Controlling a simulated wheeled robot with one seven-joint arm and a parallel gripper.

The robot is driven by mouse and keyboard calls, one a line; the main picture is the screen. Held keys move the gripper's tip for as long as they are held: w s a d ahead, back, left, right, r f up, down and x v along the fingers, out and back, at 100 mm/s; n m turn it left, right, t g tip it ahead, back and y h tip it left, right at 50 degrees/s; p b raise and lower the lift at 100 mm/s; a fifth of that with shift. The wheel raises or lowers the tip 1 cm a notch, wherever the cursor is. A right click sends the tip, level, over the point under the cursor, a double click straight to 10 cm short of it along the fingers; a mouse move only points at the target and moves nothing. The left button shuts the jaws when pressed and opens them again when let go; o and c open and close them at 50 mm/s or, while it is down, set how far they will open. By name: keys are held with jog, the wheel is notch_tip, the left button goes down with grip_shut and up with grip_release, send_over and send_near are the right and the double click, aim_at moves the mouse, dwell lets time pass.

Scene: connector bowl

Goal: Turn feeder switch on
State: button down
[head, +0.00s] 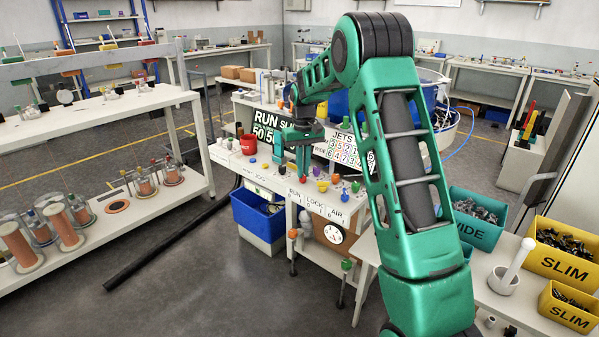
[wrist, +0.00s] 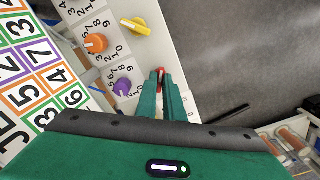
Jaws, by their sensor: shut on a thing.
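My gripper (head: 291,160) reaches down to the console top (head: 262,176), its green fingers close together. In the wrist view my gripper (wrist: 163,84) is shut on a small red piece (wrist: 161,70), which shows between and just beyond the fingertips near the console edge. Most of this piece is hidden by the fingers. It looks like a switch handle, but I can read no feeder label, and I cannot tell its position.
Beside the fingers are a purple knob (wrist: 122,87), an orange knob (wrist: 96,43) and a yellow handle (wrist: 136,26). A JETS number board (head: 345,150) stands behind. A blue bin (head: 257,215) is below the console.

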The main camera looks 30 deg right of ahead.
jog(key=shift+s+f+m, duration=0.1)
jog(key=shift+s+m, duration=0.1)
jog(key=shift+m, duration=1.1)
jog(key=shift+d, duration=0.1)
jog(key=c, duration=1.9)
grip_release()
jog(key=shift+o, duration=0.2)
jog(key=shift+w, duration=0.1)
jog(key=shift+w+r, duration=0.1)
jog(key=shift+r, duration=0.3)
notch_tip(320, 180, up, 10)
